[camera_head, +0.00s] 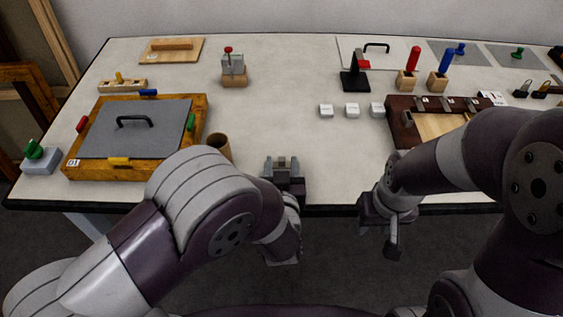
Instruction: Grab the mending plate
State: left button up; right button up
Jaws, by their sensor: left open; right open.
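I cannot surely pick out the mending plate. Small metal pieces (445,103) sit along the top edge of a dark brown frame (402,122) at the right, and a small white card-like piece (490,97) with dark marks lies by its far right corner. My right forearm hides part of that frame. My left gripper (282,163) is open at the table's front edge, fingers pointing away from me, with nothing clearly held. My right gripper (390,228) is open in front of the table edge, its fingers partly hidden, with nothing seen in it.
A wooden frame with a grey panel (165,135) and a brown cup (219,146) stand left. Three white blocks (352,111) stand mid-table. A black stand (355,82), red-handled (413,60) and blue-handled (445,63) tools stand behind. The front middle of the table is clear.

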pick_arm(q)
jog(key=shift+w+f, duration=0.25)
jog(key=shift+w, duration=0.55)
jog(key=shift+s, duration=0.1)
jog(key=shift+c, duration=0.6)
grip_shut()
